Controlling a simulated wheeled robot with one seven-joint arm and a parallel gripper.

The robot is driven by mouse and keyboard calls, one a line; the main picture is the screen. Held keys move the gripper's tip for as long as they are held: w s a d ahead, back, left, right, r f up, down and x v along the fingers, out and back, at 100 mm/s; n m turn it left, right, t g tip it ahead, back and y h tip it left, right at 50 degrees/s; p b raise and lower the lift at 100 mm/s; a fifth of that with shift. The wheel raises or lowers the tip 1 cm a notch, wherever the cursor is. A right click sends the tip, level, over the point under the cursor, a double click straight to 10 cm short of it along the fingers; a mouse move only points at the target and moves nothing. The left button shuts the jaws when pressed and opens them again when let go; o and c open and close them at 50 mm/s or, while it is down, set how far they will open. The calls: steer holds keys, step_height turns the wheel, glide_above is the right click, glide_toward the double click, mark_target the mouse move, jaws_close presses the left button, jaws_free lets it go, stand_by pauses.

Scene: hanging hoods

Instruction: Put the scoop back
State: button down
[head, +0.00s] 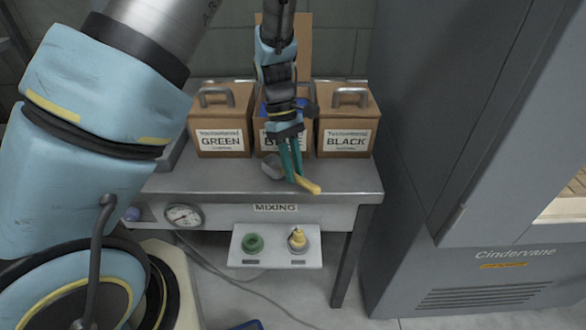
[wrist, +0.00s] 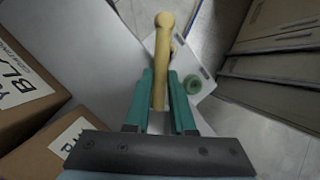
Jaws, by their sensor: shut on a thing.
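My gripper (head: 298,178) hangs over the front of the mixing table and is shut on the scoop's yellow handle (head: 309,186). A grey metal piece that looks like the scoop's head (head: 271,172) shows just left of the fingers. In the wrist view the yellow handle (wrist: 163,45) sticks out beyond the teal fingers (wrist: 163,105); the scoop's head is not seen there. The middle box (head: 268,143), labelled blue, stands behind my gripper. Its lid (head: 299,45) is up and some blue (head: 267,106) shows inside. My arm hides much of this box.
Closed boxes labelled green (head: 221,122) and black (head: 346,122) flank the middle box. A white shelf (head: 275,259) below the table front (head: 330,214) holds a green round piece (head: 252,243) and a yellow piece (head: 297,239). A tall grey cabinet (head: 440,120) stands at right.

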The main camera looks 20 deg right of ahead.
steer(key=shift+f, duration=0.4)
steer(key=shift+f, duration=0.1)
steer(key=c, duration=0.8)
jaws_free()
steer(key=shift+o, duration=0.2)
steer(key=b+v, duration=0.1)
steer(key=v, duration=1.1)
steer(key=a+r+m+t, duration=0.1)
steer(key=a+m+t, duration=0.4)
steer(key=a, duration=2.4)
steer(key=shift+t, duration=0.6)
